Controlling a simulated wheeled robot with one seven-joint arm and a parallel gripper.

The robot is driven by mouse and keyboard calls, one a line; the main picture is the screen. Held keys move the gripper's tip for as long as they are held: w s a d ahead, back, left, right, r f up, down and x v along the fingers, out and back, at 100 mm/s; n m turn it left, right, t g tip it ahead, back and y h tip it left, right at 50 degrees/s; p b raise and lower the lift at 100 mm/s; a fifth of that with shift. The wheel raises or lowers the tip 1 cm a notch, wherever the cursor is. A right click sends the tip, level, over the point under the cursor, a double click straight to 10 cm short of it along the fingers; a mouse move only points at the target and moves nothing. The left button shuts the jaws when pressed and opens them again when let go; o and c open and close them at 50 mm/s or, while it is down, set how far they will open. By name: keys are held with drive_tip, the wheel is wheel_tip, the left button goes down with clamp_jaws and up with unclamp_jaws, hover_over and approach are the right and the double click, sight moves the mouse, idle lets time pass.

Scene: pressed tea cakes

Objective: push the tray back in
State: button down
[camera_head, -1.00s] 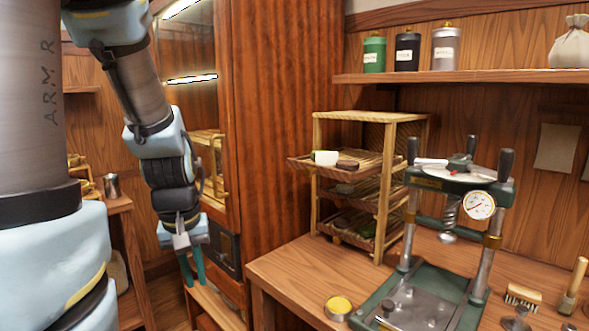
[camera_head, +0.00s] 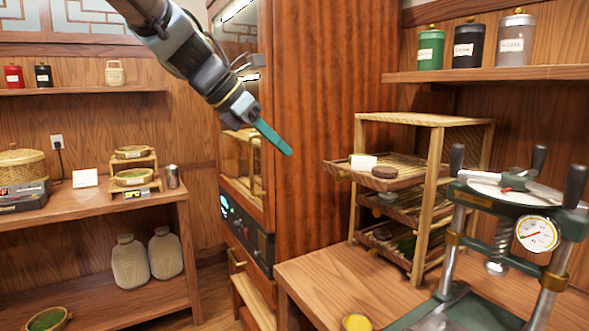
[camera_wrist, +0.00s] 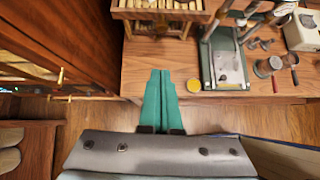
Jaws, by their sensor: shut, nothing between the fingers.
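A wooden rack (camera_head: 427,205) with several trays stands on the workbench. Its top tray (camera_head: 405,180) sticks out of the rack to the left; the lower trays sit further in. A dark round tea cake (camera_head: 385,172) and a white block (camera_head: 363,162) lie on the top tray. My gripper (camera_head: 287,151) is shut and empty, its teal fingers pointing down and right. It is in the air left of the tray, apart from it. In the wrist view the shut fingers (camera_wrist: 160,73) point toward the rack (camera_wrist: 160,14), which is cut off at the top.
A press with a gauge (camera_head: 538,234) stands right of the rack. A tall wooden cabinet (camera_head: 325,130) rises behind my gripper and left of the rack. A yellow-topped tin (camera_head: 357,322) is at the bench's front. The bench (camera_head: 310,275) is bare left of the rack.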

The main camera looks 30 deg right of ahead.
drive_tip(key=d+r+p+x, duration=0.2)
drive_tip(key=p+x, duration=0.1)
drive_tip(key=x, duration=0.9)
drive_tip(key=shift+d+f, duration=0.2)
drive_tip(key=shift+d, duration=0.05)
drive_tip(key=shift+s+d, duration=0.1)
drive_tip(key=shift+s, duration=0.05)
